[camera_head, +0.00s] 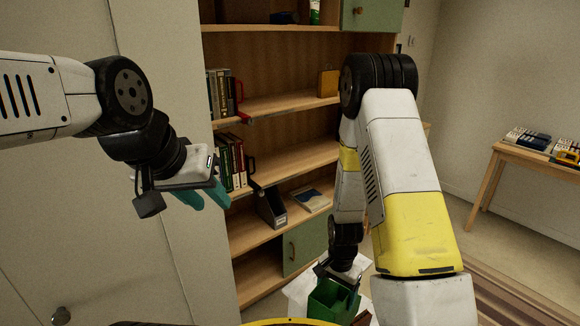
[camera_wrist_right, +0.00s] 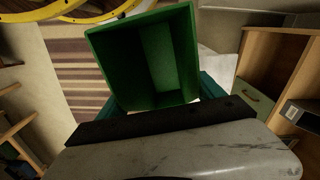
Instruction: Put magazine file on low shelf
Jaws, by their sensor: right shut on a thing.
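A green open-topped magazine file (camera_head: 330,302) is low in front of the bookcase, at the bottom of the head view. My right gripper (camera_head: 338,275) is shut on it. In the right wrist view the green file (camera_wrist_right: 150,60) fills the top middle, its open, empty inside facing the camera, with teal fingers partly hidden behind it. The low shelf (camera_head: 247,235) of the wooden bookcase holds a dark magazine file (camera_head: 271,207) and a flat book (camera_head: 310,198). My left gripper (camera_head: 203,197) is empty, its teal fingers apart, raised left of the shelves.
A green cabinet door (camera_head: 304,243) is below the low shelf. A side table (camera_head: 540,160) with items stands at right. A yellow round rim (camera_head: 288,321) is at the bottom.

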